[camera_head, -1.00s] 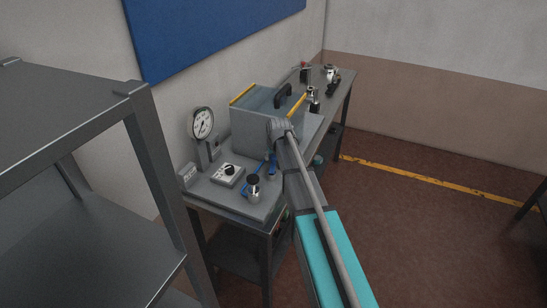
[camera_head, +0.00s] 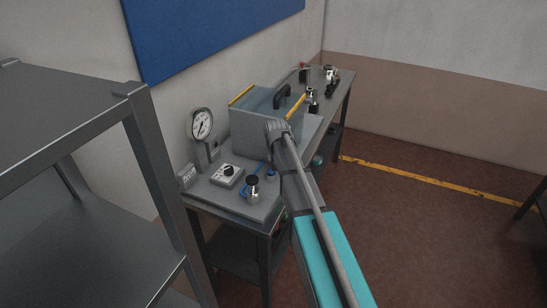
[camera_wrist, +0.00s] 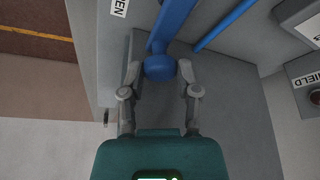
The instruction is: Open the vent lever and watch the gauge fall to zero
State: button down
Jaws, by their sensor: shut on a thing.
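The blue vent lever (camera_wrist: 176,22) with its round knob end (camera_wrist: 160,68) shows at the top middle of the wrist view. My gripper (camera_wrist: 159,72) has one finger on each side of the knob and is shut on it. In the head view my arm hides the gripper; a small blue part (camera_head: 270,173) shows beside the arm. The round white gauge (camera_head: 201,125) stands upright at the back left of the bench, with a dark needle too small to read.
A grey box with a black handle and yellow edges (camera_head: 255,130) stands behind my arm. A white dial box (camera_head: 227,175) and a dark-topped knob (camera_head: 252,187) are on the bench plate. A dark shelf rack (camera_head: 150,170) stands at the left.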

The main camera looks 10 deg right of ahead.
jog(key=shift+s+d+m, duration=0.1)
jog(key=shift+s+m, duration=0.05)
jog(key=shift+m, duration=0.35)
jog(key=c, duration=0.6)
grip_release()
jog(key=shift+c, duration=0.2)
jog(key=shift+n, duration=0.3)
